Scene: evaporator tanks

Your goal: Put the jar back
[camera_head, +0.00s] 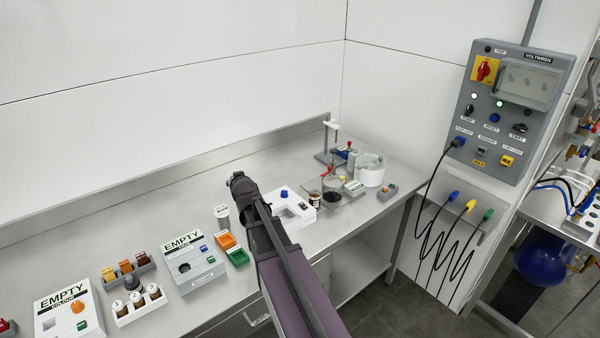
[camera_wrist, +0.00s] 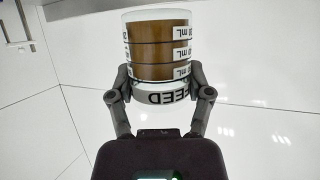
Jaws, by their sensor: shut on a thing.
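My gripper (camera_wrist: 162,94) is shut on a jar (camera_wrist: 158,50) in the wrist view, one finger on each side of its white band marked FEED. The jar is clear with brown contents and mL marks, and its FEED lettering is upside down in this view. In the head view my arm reaches over the bench; the fingers and the held jar cannot be made out there. A white rack (camera_head: 124,320) with several dark, white-topped jars stands at the front left of the bench. Whether it has a free slot is unclear.
White boxes marked EMPTY (camera_head: 71,318) and (camera_head: 187,266) flank the racks. A stand (camera_head: 335,145), small jars and a white pot (camera_head: 369,172) fill the right end. A wall backs the bench.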

